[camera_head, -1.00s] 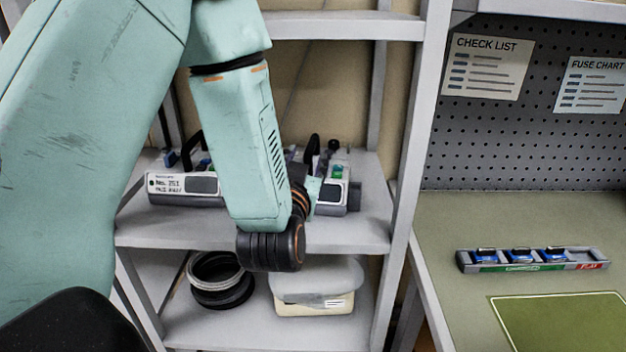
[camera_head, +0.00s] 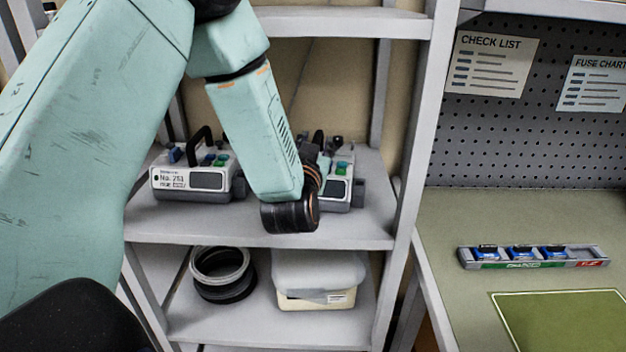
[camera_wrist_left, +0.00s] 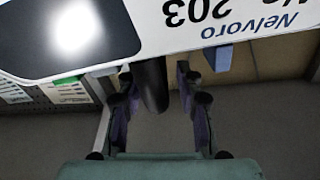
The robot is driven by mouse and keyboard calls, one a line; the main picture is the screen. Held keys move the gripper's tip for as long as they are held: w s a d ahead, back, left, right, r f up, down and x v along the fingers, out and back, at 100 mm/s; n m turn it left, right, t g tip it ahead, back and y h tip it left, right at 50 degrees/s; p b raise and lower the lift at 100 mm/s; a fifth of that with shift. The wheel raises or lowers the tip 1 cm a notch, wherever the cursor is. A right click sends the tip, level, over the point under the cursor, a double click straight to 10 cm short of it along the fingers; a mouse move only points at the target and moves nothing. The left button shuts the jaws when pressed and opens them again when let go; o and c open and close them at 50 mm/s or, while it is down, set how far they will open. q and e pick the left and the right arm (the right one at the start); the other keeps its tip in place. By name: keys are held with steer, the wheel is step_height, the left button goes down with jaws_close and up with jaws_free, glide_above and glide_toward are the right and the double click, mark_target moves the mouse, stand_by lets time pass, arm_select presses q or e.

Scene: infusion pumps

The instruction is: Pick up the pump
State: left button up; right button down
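A grey and white pump (camera_head: 340,184) stands on the middle shelf board. Its left part is hidden behind my left wrist. In the left wrist view a white pump face (camera_wrist_left: 230,22), reading "Nelvoro" and "203", is upside down and very close. My left gripper (camera_wrist_left: 155,80) has its two fingers apart. A black handle (camera_wrist_left: 153,88) lies between them, with gaps showing on both sides. In the head view this gripper is mostly hidden behind my wrist. A second pump (camera_head: 190,178), marked No. 251, stands left on the same board, its black handle upright. My right gripper is not seen.
The grey shelf rack (camera_head: 404,150) has an upright right of the pumps and a board above them. Black and grey rings (camera_head: 222,290) and a lidded tub (camera_head: 315,285) sit below. A workbench (camera_head: 440,215) on the right carries a fuse strip (camera_head: 532,265).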

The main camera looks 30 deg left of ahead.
arm_select(q)
steer(key=shift+w+d, duration=0.1)
steer(key=shift+d, duration=0.1)
steer(key=shift+c, duration=1.4)
steer(key=shift+s+a+r, duration=0.1)
steer(key=shift+s+a, duration=0.05)
steer(key=shift+s, duration=0.05)
jaws_close()
steer(key=shift+w, duration=0.1)
steer(key=shift+w+r, duration=0.1)
steer(key=shift+r, duration=0.05)
